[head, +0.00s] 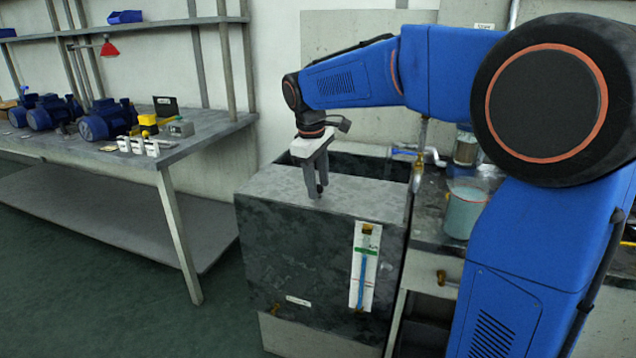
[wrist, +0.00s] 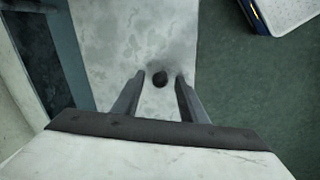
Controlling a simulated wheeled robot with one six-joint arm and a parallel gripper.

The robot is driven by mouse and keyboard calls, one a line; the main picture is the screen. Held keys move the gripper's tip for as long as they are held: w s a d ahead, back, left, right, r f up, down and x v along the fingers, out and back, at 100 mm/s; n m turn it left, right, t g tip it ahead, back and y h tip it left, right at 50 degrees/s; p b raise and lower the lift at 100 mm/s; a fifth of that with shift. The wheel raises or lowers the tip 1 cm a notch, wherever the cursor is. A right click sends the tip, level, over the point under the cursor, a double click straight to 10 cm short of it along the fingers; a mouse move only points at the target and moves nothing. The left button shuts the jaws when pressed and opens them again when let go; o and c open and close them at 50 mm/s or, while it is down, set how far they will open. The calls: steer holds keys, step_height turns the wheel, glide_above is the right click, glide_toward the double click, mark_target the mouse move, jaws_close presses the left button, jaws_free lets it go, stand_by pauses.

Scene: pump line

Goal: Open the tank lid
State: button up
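The tank (head: 290,250) is a dark grey box at the centre of the head view. Its lid (head: 270,185) is a mottled grey plate over the front part of the top; a dark opening shows behind it. My gripper (head: 317,192) points down at the lid. The fingertips' exact height over the lid is unclear.
A level gauge (head: 364,268) is on the tank's front. A workbench (head: 185,147) with blue pumps (head: 105,120) is at left. Green floor (head: 215,310) lies open in front.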

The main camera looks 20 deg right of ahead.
jaws_close()
steer(key=w+d, duration=1)
steer(key=w, duration=0.4)
steer(key=shift+w+d, duration=0.3)
jaws_free()
step_height(320, 180, up, 17)
steer(key=s+a, duration=0.2)
steer(key=shift+s+a, duration=0.15)
steer(key=shift+a, duration=0.1)
stand_by(0.3)
